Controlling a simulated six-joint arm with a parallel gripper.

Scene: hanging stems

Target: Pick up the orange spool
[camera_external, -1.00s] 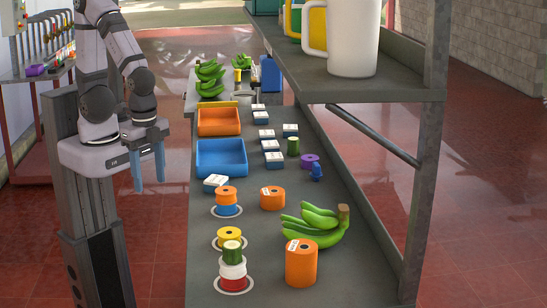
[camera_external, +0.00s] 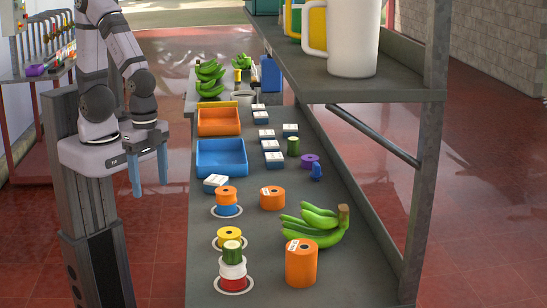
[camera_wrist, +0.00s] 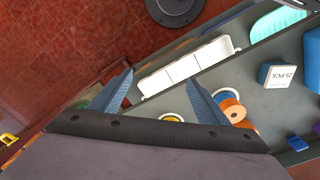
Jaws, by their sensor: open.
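Several orange spools stand on the grey bench. A small orange spool (camera_external: 226,192) sits on a blue one (camera_external: 226,210) over a white ring. A wider orange spool with a white label (camera_external: 272,199) stands to its right, and a tall labelled orange one (camera_external: 301,264) stands at the near end. In the wrist view an orange spool (camera_wrist: 232,109) shows beside a blue one, just right of my right finger. My gripper (camera_external: 149,178) is open and empty, left of the bench and clear of the spools; its blue fingers also show in the wrist view (camera_wrist: 159,82).
A stack with yellow (camera_external: 229,233), and one with green, white and red spools (camera_external: 232,262), stand in front. Green bananas (camera_external: 318,226) lie at right. Blue (camera_external: 221,158) and orange trays (camera_external: 218,121) lie behind. A shelf (camera_external: 370,88) overhangs the right side.

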